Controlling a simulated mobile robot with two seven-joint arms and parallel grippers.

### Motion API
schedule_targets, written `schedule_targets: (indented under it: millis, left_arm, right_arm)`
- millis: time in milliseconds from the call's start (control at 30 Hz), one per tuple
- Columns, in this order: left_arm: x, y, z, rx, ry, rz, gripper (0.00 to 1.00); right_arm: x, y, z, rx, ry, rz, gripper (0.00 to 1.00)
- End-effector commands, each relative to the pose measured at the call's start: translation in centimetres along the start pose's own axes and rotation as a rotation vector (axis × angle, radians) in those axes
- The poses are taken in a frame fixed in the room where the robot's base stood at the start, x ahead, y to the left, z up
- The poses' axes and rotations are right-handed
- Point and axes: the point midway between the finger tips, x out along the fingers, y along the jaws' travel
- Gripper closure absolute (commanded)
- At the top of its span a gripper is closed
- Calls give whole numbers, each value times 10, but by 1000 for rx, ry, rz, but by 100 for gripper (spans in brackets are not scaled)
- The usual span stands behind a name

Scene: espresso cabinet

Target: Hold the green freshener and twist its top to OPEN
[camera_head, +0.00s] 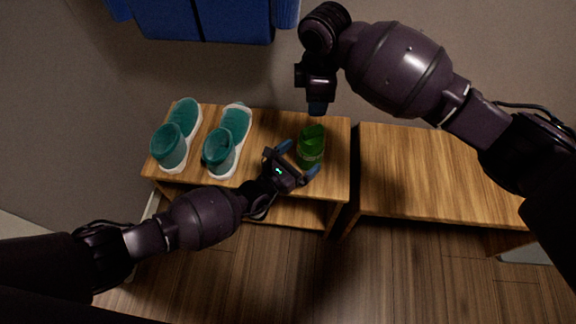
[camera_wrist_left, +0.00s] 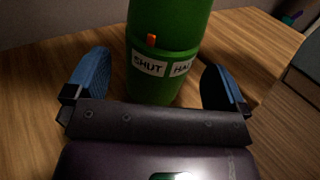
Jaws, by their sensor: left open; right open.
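The green freshener (camera_head: 311,150) stands upright on the wooden cabinet top (camera_head: 257,124), toward its right end. In the left wrist view the freshener (camera_wrist_left: 168,80) shows a small orange marker above a label reading "SHUT", with a second label, "HA...", partly in view to the right. My left gripper (camera_head: 298,159) is open, with its blue fingers on either side of the freshener's lower part; the wrist view also shows the left gripper (camera_wrist_left: 160,85) with gaps beside the body. My right gripper (camera_head: 317,107) is above and behind the freshener, pointing down; its fingers look close together and the gap is hard to see.
A pair of teal and white shoes (camera_head: 227,140) stands left on the cabinet. A second wooden cabinet (camera_head: 430,170) stands to the right past a narrow gap. Blue cloth (camera_head: 205,20) hangs on the wall at the top left.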

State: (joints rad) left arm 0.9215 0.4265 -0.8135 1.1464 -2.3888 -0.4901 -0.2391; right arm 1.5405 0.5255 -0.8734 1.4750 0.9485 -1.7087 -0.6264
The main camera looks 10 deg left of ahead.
Motion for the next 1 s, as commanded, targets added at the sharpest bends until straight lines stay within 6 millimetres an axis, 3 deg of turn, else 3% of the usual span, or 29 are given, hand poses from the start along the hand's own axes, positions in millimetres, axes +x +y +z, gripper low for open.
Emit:
schedule_targets:
  millis: [200,567,1000]
  left_arm:
    - [19,0,0,-1,-1,0,0]
    - [22,0,0,0,0,0,0]
    - [22,0,0,-1,0,0,61]
  right_arm:
    - [0,0,0,0,0,0,57]
    - [0,0,0,0,0,0,57]
    - [0,0,0,0,0,0,54]
